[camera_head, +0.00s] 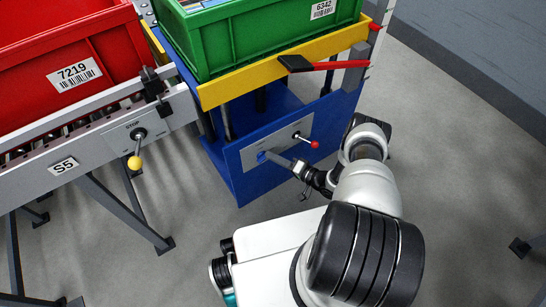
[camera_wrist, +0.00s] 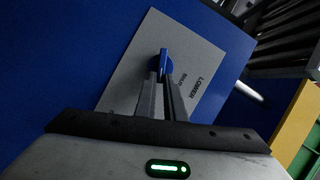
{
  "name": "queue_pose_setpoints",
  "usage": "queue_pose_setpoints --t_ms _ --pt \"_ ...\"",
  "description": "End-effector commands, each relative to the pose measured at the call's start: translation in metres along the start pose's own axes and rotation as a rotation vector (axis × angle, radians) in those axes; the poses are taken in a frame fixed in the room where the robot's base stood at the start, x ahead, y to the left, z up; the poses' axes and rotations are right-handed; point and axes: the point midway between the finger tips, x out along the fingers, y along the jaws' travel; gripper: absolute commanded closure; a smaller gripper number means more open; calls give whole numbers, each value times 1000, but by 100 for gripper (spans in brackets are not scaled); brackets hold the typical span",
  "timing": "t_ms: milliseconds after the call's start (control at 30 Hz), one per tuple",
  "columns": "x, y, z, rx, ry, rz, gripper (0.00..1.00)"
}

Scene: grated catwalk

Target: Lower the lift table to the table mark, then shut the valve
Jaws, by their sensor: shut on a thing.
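The lift table has a blue body (camera_head: 226,168) and a yellow top frame (camera_head: 225,91), raised, with a green crate on it. Its front grey panel (camera_head: 250,156) carries a blue valve knob (camera_wrist: 164,62) and a small lever with a red ball (camera_head: 314,144). My gripper (camera_head: 272,157) reaches in from the right, its fingers shut on the blue knob. A grey upright with red marks (camera_head: 355,65) stands at the table's right corner; which is the table mark I cannot tell.
A green crate (camera_head: 262,38) labelled 6342 sits on the table. A roller conveyor (camera_head: 60,140) with a STOP lever, yellow knob (camera_head: 134,162), and a red crate (camera_head: 50,60) adjoin at left. A black-handled red bar (camera_head: 318,65) juts from the yellow frame.

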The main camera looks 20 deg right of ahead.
Motion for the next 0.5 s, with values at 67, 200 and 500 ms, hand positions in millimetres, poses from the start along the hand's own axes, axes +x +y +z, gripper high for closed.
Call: queue_pose_setpoints --t_ms 67,200,500 --pt "1 2 0 36 2 -16 100" --pt "1 3 0 88 2 -37 100" --pt "2 4 -1 132 3 -56 100"
